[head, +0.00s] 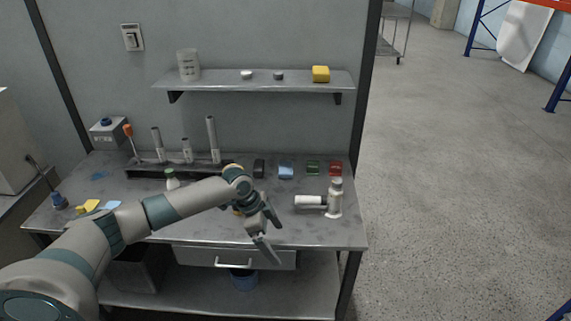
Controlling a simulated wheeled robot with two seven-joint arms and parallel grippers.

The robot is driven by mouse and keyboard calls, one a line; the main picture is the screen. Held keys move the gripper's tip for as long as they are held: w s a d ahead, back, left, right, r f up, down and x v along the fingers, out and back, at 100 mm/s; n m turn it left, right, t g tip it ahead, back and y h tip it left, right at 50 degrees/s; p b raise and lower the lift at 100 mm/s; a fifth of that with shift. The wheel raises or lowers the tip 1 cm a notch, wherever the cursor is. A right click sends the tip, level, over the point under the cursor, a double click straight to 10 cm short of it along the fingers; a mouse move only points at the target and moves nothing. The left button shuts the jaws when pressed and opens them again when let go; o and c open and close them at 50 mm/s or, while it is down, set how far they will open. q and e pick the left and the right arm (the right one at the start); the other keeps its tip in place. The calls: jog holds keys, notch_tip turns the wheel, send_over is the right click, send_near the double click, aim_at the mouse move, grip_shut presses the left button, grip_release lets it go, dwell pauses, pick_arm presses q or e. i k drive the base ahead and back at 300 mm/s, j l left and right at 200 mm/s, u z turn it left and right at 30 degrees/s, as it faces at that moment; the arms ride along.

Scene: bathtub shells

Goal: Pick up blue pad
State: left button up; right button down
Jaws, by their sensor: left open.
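A light-blue block-like pad (285,172) stands toward the back of the workbench, in a row between a dark block (259,168) and a green one (312,167). A flat light-blue piece (110,206) lies at the bench's left front, partly next to my left arm. My left gripper (276,243) is open and appears empty over the bench's front edge. It appears nearer than the blue pad in the row and apart from it. My right gripper is out of view.
A red block (335,168) ends the row. A white-grey tool (333,199) stands at the bench's right. A tool rack (150,172) holds upright tools at the back. A shelf (220,81) hangs above. Yellow pieces (86,207) lie at left. A drawer (270,260) is below.

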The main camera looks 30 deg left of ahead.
aim_at(286, 169)
jog(key=i+j, duration=1.1)
jog(key=i, duration=0.25)
